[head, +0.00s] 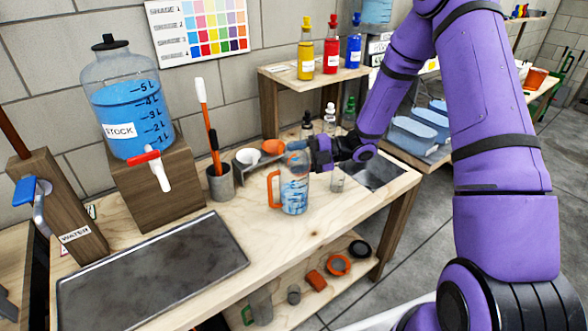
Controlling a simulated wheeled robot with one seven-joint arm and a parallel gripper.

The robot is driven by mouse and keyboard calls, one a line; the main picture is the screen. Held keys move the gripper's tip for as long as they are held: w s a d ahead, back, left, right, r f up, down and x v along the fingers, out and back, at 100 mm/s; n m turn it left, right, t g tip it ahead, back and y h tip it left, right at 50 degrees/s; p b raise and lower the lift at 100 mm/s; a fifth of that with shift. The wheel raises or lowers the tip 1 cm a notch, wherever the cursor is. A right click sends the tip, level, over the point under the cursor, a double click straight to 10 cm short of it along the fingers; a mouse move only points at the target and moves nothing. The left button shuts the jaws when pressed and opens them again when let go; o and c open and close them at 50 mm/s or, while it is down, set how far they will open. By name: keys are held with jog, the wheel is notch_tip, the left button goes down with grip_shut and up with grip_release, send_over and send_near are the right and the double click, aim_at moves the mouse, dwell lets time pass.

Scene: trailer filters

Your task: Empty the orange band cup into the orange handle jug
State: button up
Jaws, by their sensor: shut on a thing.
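The orange handle jug (293,196) stands upright on the wooden bench, with its orange handle on its left side. It is clear, and blue shows in its body. My gripper (312,151) is just above the jug, to the right of its mouth. It is shut on a small clear cup with an orange band, the orange band cup (296,147). The cup is over or at the jug's mouth. It is too small to tell its exact tilt or what is left in it.
A metal tray (150,272) lies front left. A blue stock tank (128,112) with a tap stands on a wooden block. Dropper bottles (329,120) stand behind.

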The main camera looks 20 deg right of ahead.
jog(key=shift+w+d+r+m+g+y+p, duration=0.15)
jog(key=shift+w+r+m, duration=0.2)
jog(key=shift+m, duration=0.4)
jog(key=shift+w+d+r+m+g+y+p, duration=0.1)
jog(key=shift+w+r+m+g, duration=0.15)
jog(key=shift+w+m, duration=0.35)
jog(key=shift+w+d+r+m+g+y+p, duration=0.1)
jog(key=shift+w+r+m, duration=0.25)
jog(key=shift+m, duration=0.5)
dwell(2.0)
jog(key=shift+s+a, duration=0.1)
dwell(0.7)
jog(key=shift+s+a+f+n, duration=0.1)
jog(key=shift+s+f+n, duration=0.2)
jog(key=shift+s+n, duration=0.35)
jog(key=shift+s+f+n+t, duration=0.2)
jog(key=shift+f+n+t, duration=0.15)
jog(key=shift+n, duration=0.5)
